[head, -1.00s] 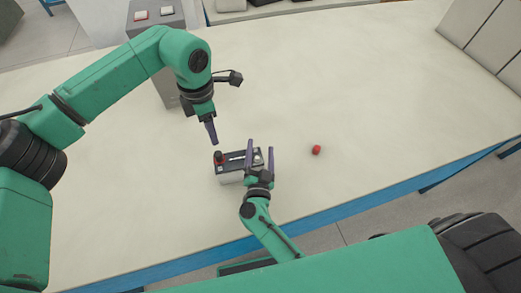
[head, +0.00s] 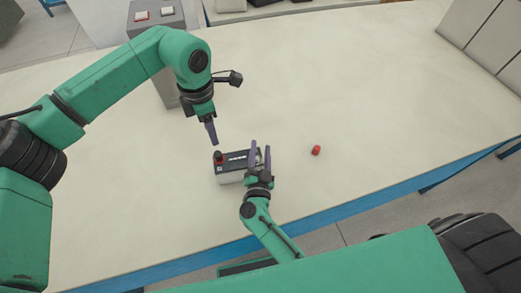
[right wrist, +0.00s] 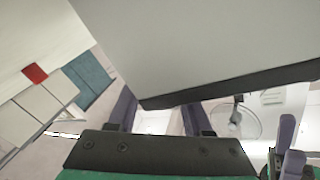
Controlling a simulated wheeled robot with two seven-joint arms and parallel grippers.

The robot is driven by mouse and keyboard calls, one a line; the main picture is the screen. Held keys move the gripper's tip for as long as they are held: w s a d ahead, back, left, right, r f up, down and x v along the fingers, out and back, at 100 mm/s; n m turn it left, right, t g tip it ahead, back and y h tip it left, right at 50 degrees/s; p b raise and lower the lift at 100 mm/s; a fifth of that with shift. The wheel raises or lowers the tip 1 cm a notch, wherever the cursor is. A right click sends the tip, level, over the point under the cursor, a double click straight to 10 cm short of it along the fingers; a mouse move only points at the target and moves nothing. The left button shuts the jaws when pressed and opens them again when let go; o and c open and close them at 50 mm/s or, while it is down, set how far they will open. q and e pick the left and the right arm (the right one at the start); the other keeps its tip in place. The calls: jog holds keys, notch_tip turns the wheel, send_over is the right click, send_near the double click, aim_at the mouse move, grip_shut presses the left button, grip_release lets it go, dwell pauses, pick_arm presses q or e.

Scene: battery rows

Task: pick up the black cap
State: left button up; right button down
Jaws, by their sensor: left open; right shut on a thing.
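The black cap (head: 218,154) shows as a small dark knob at the left end of the battery's top, beside a red patch. The battery (head: 231,179) has a pale body and dark top and stands on the table. It also fills the upper part of the right wrist view (right wrist: 200,45). My left gripper (head: 212,138) is open, pointing down just behind and above the cap, apart from it. My right gripper (head: 260,152) is shut at the battery's right end, seemingly on the battery; its fingers hide that end, and the exact contact is not clear.
A small red cap (head: 316,150) lies on the table (head: 400,110) to the right. A grey stand (head: 170,90) with a red and a white button is at the back left. Pale boxes (head: 490,40) stand at the far right. The table between is clear.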

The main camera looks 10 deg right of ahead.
dwell(0.4)
pick_arm(q)
jog(key=o, duration=0.3)
jog(key=n+t, duration=0.5)
jog(key=n, duration=0.8)
send_near(217, 154)
jog(key=shift+h, duration=0.4)
jog(key=x, duration=0.9)
jog(key=shift+a+f, duration=0.15)
jog(key=shift+a, duration=0.2)
jog(key=shift+c, duration=0.3)
